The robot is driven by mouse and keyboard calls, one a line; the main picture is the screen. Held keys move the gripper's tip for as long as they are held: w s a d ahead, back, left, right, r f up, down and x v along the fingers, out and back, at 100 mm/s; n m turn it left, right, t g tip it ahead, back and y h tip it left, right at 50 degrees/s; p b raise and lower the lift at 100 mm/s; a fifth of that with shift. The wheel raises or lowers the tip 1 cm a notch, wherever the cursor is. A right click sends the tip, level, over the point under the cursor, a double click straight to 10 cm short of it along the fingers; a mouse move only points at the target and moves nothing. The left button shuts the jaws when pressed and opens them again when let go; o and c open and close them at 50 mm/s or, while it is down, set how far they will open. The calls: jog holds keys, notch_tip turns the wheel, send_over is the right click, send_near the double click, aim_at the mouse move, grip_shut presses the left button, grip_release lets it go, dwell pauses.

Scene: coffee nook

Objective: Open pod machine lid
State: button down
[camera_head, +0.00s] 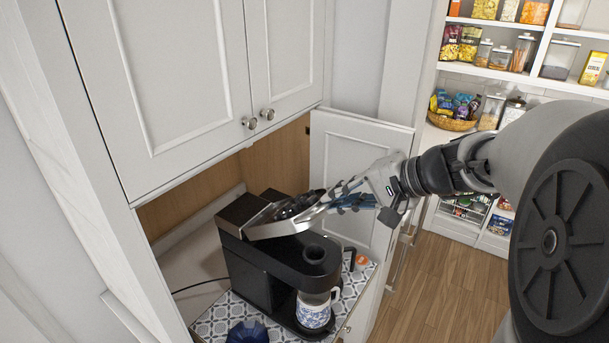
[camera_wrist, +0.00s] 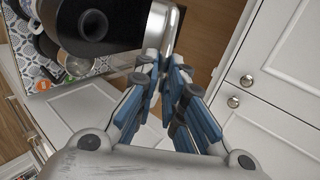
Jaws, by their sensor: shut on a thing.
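The black pod machine (camera_head: 262,265) stands on a patterned tile counter inside the nook. Its lid (camera_head: 278,228), with a silver rim, is raised and tilted above the body, so the round pod opening (camera_head: 315,253) is uncovered. My gripper (camera_head: 328,200) comes from the right and is shut on the lid's front edge. In the wrist view the blue-padded fingers of my gripper (camera_wrist: 163,62) close around the silver lid rim (camera_wrist: 161,24). The pod opening also shows there (camera_wrist: 93,24). The fingers and the lid's tilt hide part of the lid's far side.
A blue-and-white mug (camera_head: 313,311) stands under the spout. A dark blue object (camera_head: 247,332) sits at the counter's front. An open cabinet door (camera_head: 345,180) is behind my gripper, with closed upper cabinet doors (camera_head: 185,75) above. Pantry shelves are at right.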

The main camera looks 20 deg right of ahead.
jog(key=c, duration=1.7)
grip_release()
jog(key=v, duration=1.2)
